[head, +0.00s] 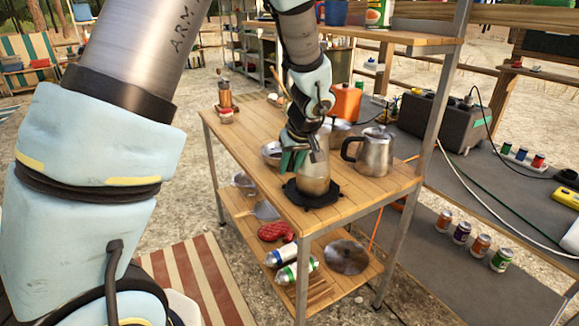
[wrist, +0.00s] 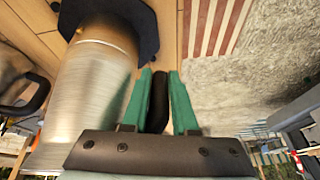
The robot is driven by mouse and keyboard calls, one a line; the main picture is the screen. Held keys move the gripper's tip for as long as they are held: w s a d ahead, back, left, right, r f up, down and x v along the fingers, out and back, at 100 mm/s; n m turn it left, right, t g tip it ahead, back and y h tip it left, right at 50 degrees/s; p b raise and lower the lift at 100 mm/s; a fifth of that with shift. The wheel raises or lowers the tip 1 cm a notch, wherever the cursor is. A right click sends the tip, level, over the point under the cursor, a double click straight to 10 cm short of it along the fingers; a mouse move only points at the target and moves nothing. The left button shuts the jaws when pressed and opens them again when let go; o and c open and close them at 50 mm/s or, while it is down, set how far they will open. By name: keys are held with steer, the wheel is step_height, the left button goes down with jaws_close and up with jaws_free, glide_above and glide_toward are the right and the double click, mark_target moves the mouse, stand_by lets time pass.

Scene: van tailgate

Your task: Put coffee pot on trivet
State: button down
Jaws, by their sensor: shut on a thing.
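The coffee pot (head: 315,178) is a tall brushed-metal vessel with a black handle, and it stands upright at the trivet. The trivet (head: 310,202) is a flat black piece on the wooden table top. In the wrist view the pot (wrist: 95,95) has its base over the dark trivet (wrist: 143,25). I cannot tell whether the base touches it. My gripper (head: 293,160) is at the pot's left side. Its green fingers (wrist: 162,75) are shut on the black handle (wrist: 158,105). Part of the pot's upper body is hidden by my gripper.
A metal kettle (head: 375,154) with a black handle stands just right of the pot. Metal bowls (head: 271,152) and an orange container (head: 346,103) are behind. The table's (head: 245,140) front left is clear. A metal post (head: 443,90) rises at the right corner.

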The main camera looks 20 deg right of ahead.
steer(key=c, duration=1)
jaws_free()
steer(key=shift+s+f, duration=0.15)
steer(key=shift+f, duration=0.2)
steer(key=o, duration=0.3)
steer(key=shift+r, duration=0.15)
steer(key=shift+r, duration=0.15)
steer(key=shift+r+p, duration=0.6)
steer(key=shift+p, duration=0.3)
steer(key=shift+d+r, duration=0.15)
steer(key=shift+r, duration=0.2)
steer(key=a+b+v, duration=0.1)
steer(key=b+v, duration=0.1)
steer(key=v, duration=0.9)
steer(key=s+a+f+g, duration=0.1)
steer(key=a+f, duration=0.1)
steer(key=a, duration=0.7)
steer(key=s+a+f+g, duration=0.1)
steer(key=s+a+f, duration=0.1)
steer(key=a, duration=0.8)
steer(key=s+a+f+m+g+h, duration=0.1)
steer(key=a+f, duration=0.2)
steer(key=a, duration=0.7)
steer(key=shift+s+a, duration=0.1)
steer(key=shift+s, duration=0.3)
